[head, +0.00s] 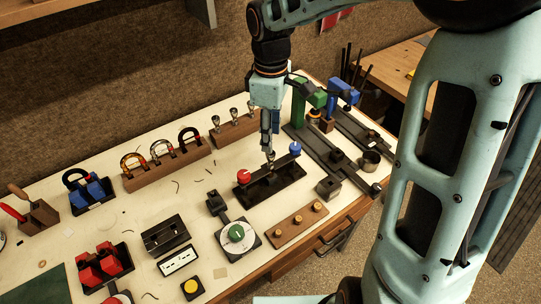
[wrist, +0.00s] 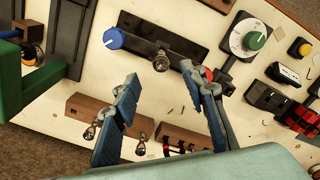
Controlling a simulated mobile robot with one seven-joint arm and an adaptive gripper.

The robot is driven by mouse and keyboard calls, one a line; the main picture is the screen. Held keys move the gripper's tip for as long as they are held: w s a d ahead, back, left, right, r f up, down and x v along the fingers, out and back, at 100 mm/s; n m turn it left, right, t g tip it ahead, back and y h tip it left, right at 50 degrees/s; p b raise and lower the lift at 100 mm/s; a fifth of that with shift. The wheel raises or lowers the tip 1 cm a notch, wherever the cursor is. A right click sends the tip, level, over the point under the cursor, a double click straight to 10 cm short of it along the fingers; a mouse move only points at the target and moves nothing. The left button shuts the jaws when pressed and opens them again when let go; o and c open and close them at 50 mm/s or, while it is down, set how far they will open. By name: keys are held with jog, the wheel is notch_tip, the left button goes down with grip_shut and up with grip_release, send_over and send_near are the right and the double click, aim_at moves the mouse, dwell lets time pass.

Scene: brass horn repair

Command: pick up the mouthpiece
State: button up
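A small silver mouthpiece (head: 271,156) stands at the black fixture with a red knob and a blue knob. In the wrist view the mouthpiece (wrist: 161,61) shows between my fingertips, with a gap to each finger. My gripper (head: 268,146) points down just over it. In the wrist view my gripper (wrist: 158,76) is open, its two blue-padded fingers well apart and nothing held. Other silver mouthpieces (head: 234,113) stand in a wooden rack (head: 236,131) behind the fixture.
The black fixture (head: 288,182) has a red knob (head: 243,176) and a blue knob (head: 295,148) close to my gripper. A green and blue tool stand (head: 303,92) is to the right. A green-knob dial (head: 237,233) stands in front. Bare tabletop (head: 185,205) lies to the left.

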aim_at(271, 155)
notch_tip(271, 155, down, 8)
jog(key=shift+s+r+p, duration=0.15)
jog(key=shift+r+p, duration=0.05)
jog(key=shift+p, duration=0.15)
jog(key=shift+c, duration=0.3)
grip_shut()
